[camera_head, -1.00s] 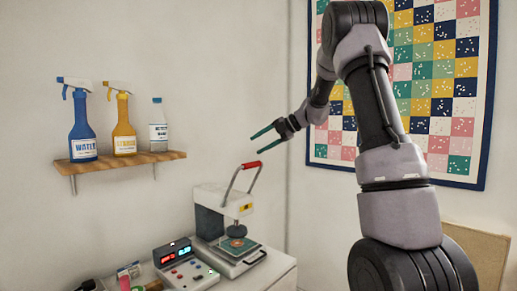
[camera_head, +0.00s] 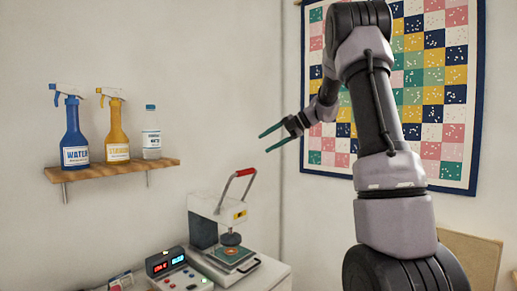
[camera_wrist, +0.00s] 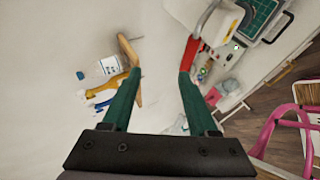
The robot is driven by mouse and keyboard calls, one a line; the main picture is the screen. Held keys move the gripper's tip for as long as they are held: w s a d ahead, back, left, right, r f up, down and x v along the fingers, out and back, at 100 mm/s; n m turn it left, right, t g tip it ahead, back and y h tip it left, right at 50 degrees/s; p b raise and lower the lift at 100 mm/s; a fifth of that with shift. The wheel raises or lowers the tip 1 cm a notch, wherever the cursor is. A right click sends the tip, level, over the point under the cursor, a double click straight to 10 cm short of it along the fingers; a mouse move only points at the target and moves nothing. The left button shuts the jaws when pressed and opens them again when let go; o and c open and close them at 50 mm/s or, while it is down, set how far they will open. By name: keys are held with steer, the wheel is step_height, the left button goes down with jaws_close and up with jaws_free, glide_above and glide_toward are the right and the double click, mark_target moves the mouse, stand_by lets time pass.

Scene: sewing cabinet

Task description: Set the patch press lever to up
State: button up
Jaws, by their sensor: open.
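The patch press (camera_head: 203,222) is a white and dark machine on the white cabinet, with a round pad (camera_head: 231,239) above a patch on its base plate. Its lever has a red grip (camera_head: 246,172) on thin metal arms, raised above the press body and slanting up to the right. My gripper (camera_head: 263,144) has two green fingers, spread open and empty, up and right of the red grip and apart from it in the head view. In the wrist view, the red grip (camera_wrist: 191,48) shows beyond the right finger, which partly overlaps it; my gripper (camera_wrist: 160,85) is open there too.
A control box (camera_head: 166,262) with lit displays stands left of the press. A wooden shelf (camera_head: 112,170) on the wall holds a blue spray bottle (camera_head: 74,137), a yellow one (camera_head: 117,132) and a clear bottle (camera_head: 151,133). A patchwork quilt (camera_head: 445,75) hangs behind my arm. A pink frame (camera_wrist: 283,128) shows at the wrist view's right.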

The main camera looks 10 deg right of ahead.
steer(key=shift+v, duration=2.25)
steer(key=shift+s, duration=0.1)
steer(key=s+a+n+h, duration=0.2)
steer(key=s+a+n, duration=0.1)
steer(key=s+n, duration=0.7)
steer(key=s+a+n+h, duration=0.2)
steer(key=s+a+n, duration=0.1)
steer(key=s+n, duration=0.7)
steer(key=s+f+n+t+h, duration=0.1)
steer(key=s+f+n+h, duration=0.3)
steer(key=s+n, duration=0.9)
steer(key=f+n, duration=0.1)
steer(key=n, duration=0.6)
steer(key=shift+d+t, duration=0.15)
steer(key=shift+t, duration=0.15)
steer(key=shift+c, duration=0.2)
